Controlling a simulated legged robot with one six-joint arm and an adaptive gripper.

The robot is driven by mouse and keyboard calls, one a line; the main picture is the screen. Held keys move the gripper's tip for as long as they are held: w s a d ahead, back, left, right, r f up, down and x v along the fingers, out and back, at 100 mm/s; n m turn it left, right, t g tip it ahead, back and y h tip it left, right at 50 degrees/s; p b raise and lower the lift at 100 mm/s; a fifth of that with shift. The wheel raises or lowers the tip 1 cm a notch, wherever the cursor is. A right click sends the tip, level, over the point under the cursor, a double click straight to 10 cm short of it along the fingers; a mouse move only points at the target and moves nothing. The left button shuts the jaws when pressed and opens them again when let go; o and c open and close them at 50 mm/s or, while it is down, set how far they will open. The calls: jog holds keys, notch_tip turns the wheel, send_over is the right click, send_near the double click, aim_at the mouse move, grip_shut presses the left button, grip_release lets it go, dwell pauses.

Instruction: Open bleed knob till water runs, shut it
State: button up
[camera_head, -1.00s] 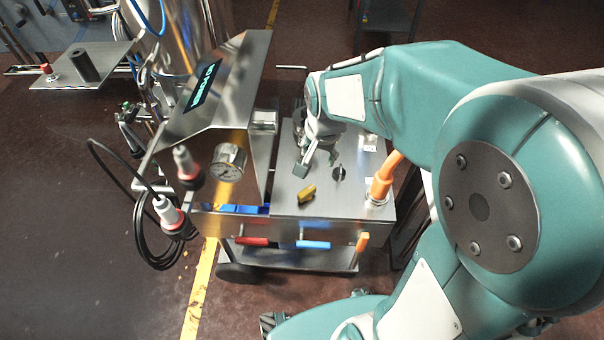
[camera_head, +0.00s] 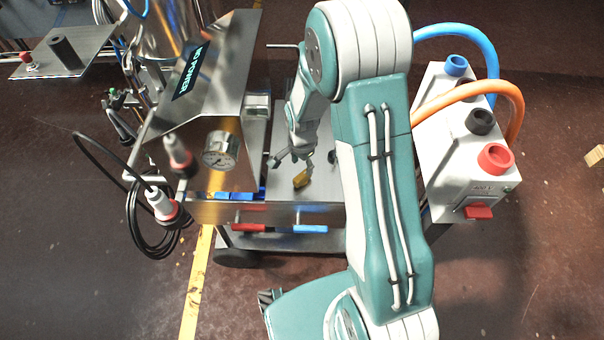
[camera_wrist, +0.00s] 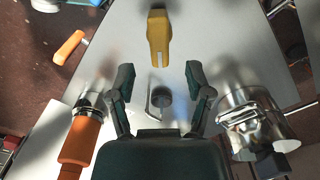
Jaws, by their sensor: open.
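A yellow knob (camera_head: 302,178) with a pale mark on its end stands on the steel cart top. In the wrist view the yellow knob (camera_wrist: 158,36) lies beyond my fingertips, centred between them but apart from them. A small dark knob (camera_wrist: 160,92) sits nearer, in the gap between my fingers. I cannot tell from the frames which one is the bleed knob. My gripper (camera_head: 292,162) is open and empty over the cart top, with its fingers spread (camera_wrist: 159,74). No running water shows.
A pressure gauge (camera_head: 221,150) stands left on the steel housing. Red (camera_head: 248,227) and blue (camera_head: 310,229) handles are on the cart front. An orange fitting (camera_wrist: 80,140) and a metal cylinder (camera_wrist: 262,122) flank my gripper. A grey box (camera_head: 470,150) with hoses stands right.

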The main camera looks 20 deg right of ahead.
aim_at(302, 175)
notch_tip(302, 175, down, 6)
jog(key=shift+r, duration=0.15)
grip_shut()
